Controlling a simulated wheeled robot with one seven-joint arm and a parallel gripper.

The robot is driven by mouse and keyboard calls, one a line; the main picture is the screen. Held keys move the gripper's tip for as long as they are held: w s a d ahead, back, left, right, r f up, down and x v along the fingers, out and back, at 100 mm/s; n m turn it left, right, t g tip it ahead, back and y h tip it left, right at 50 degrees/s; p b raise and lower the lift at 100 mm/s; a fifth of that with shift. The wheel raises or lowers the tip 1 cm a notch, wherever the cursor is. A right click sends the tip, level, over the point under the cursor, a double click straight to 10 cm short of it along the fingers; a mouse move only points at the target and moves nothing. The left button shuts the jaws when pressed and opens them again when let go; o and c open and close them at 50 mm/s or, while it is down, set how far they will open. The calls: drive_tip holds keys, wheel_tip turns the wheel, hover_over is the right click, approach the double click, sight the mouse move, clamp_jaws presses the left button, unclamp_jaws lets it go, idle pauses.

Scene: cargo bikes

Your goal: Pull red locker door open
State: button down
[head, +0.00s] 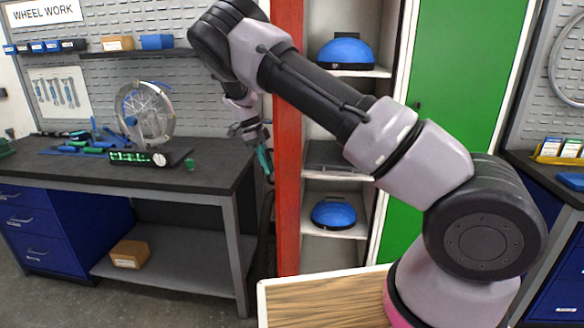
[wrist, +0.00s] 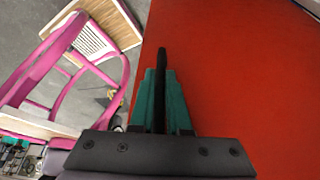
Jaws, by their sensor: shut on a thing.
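The red locker door (head: 287,150) stands swung out from the locker, seen nearly edge-on in the head view. Its red face fills the right of the wrist view (wrist: 240,90). My gripper (head: 265,158) is at the door's left side, with its teal fingers pointing down. In the wrist view the fingers (wrist: 160,98) are shut on a dark bar-like handle (wrist: 161,85) by the door's edge. Behind the door the locker's shelves (head: 330,175) show, with a blue helmet (head: 346,52) above and another blue helmet (head: 333,212) below.
A green locker door (head: 455,80) is shut to the right. A workbench (head: 190,178) with a wheel stand stands left of the red door. A wooden-topped surface (head: 320,298) lies in front. A pink frame (wrist: 75,60) shows in the wrist view.

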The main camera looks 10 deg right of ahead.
drive_tip(key=shift+w+a+m+g, duration=0.1)
drive_tip(key=shift+w+a+m, duration=0.35)
drive_tip(key=shift+a, duration=0.4)
drive_tip(key=shift+w+a+m+g, duration=0.1)
drive_tip(key=shift+w+a+m, duration=0.1)
drive_tip(key=shift+w+a, duration=0.45)
drive_tip(key=shift+w+a+m+g, duration=0.1)
drive_tip(key=shift+w+a+m, duration=0.25)
drive_tip(key=shift+a, duration=0.65)
drive_tip(key=c, duration=0.9)
unclamp_jaws()
drive_tip(key=shift+y, duration=0.3)
drive_tip(key=v, duration=1)
drive_tip(key=shift+w+a+r, duration=0.1)
drive_tip(key=shift+a+r, duration=0.1)
drive_tip(key=shift+r, duration=0.1)
